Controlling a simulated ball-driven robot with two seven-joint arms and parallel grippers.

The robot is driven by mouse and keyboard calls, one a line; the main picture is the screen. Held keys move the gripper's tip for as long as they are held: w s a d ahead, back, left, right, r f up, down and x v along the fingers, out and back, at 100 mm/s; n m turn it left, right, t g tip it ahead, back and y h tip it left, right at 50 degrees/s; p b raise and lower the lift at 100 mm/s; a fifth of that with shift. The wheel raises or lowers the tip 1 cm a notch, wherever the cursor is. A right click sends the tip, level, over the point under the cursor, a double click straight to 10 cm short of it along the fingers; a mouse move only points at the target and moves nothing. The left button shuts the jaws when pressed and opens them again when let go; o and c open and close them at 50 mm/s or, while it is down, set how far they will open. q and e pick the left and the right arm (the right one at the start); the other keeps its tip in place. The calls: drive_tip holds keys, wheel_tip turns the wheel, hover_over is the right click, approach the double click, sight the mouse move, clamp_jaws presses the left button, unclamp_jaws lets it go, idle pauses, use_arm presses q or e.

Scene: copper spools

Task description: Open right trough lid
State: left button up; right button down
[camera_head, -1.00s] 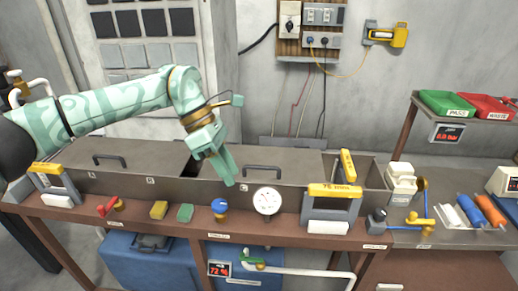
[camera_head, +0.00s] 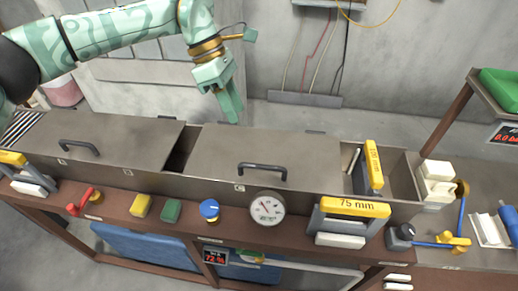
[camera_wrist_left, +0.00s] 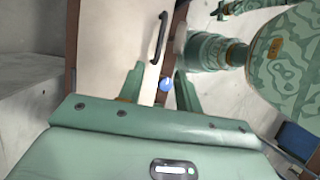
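The right trough lid (camera_head: 225,150) is a flat grey-brown panel with a dark bar handle (camera_head: 262,170) near its front edge. It lies closed over the right part of the long trough. The left trough lid (camera_head: 120,132) has a similar handle (camera_head: 79,145); a dark gap shows between the lids. My left gripper (camera_head: 231,108) points down near the right lid's back edge in the head view, above and left of its handle. In the wrist view its two fingers (camera_wrist_left: 160,88) are apart with nothing held. A lid handle (camera_wrist_left: 160,37) shows beyond them. My right gripper is not seen.
Along the front ledge are a blue-capped knob (camera_head: 209,210), a round gauge (camera_head: 267,208), yellow and green blocks, and a red valve. A frame marked 75 mm (camera_head: 354,208) stands front right, with another yellow-topped frame (camera_head: 373,165) behind it.

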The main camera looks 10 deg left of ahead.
use_arm(q)
drive_tip(key=x, duration=1.4)
drive_tip(key=shift+d+f, duration=0.1)
drive_tip(key=shift+f, duration=0.15)
clamp_jaws()
